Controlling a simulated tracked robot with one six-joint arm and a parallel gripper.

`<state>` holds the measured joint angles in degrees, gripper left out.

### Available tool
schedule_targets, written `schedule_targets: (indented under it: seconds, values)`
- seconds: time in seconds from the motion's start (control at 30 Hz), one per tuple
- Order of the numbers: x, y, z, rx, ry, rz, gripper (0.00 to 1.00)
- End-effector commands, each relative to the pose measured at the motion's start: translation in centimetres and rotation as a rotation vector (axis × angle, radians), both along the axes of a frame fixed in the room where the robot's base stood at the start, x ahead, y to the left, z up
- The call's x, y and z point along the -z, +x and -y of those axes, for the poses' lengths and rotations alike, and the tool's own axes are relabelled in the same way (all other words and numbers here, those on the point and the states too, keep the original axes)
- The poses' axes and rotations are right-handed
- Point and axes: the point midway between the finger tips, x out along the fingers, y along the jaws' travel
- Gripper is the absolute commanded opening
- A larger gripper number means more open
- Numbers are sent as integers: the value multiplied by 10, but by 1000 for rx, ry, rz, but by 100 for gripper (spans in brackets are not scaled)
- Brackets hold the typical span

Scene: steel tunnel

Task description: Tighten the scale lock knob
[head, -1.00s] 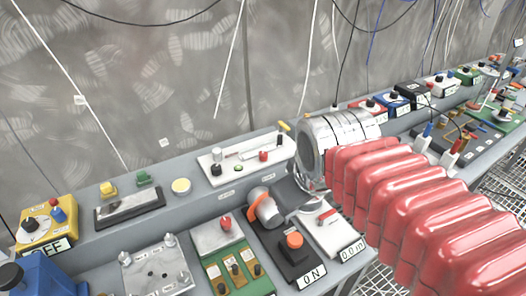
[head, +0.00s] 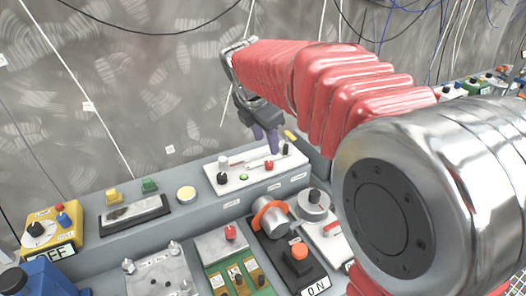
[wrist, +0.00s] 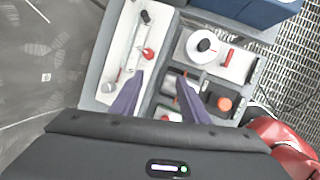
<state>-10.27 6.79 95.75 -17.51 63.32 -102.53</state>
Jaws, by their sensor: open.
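A white panel (head: 250,175) on the rear ledge carries a long slot or scale, a red knob (head: 269,164), a black knob (head: 285,149) and a pale post (head: 222,162). The red knob (wrist: 148,53) and black knob (wrist: 146,17) also show in the wrist view. No legible label tells which is the scale lock knob. My gripper (head: 265,145) has dark purple fingers pointing down, near the panel's right part. In the wrist view my gripper (wrist: 158,92) is open, with nothing between its fingers; the red knob lies ahead of the fingertips.
In front stand a white box (head: 335,245) with a round dial (head: 314,203) and a red lever (head: 331,228), a grey cylinder with an orange ring (head: 270,210), and an orange button (head: 299,251). The wall is behind. Wires hang nearby.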

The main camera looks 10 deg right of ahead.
Motion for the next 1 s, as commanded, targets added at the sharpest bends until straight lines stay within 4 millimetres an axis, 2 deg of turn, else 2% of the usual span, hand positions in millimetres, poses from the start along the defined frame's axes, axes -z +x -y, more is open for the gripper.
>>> schedule_targets:
  seconds: [0.1, 0.3, 0.73, 1.0]
  values:
    - [9, 24, -7, -150, -70, -49, 41]
    - [16, 42, -12, -279, -131, -91, 41]
    - [18, 43, -12, -288, -134, -94, 41]
    - [41, 50, -6, -287, -133, -95, 41]
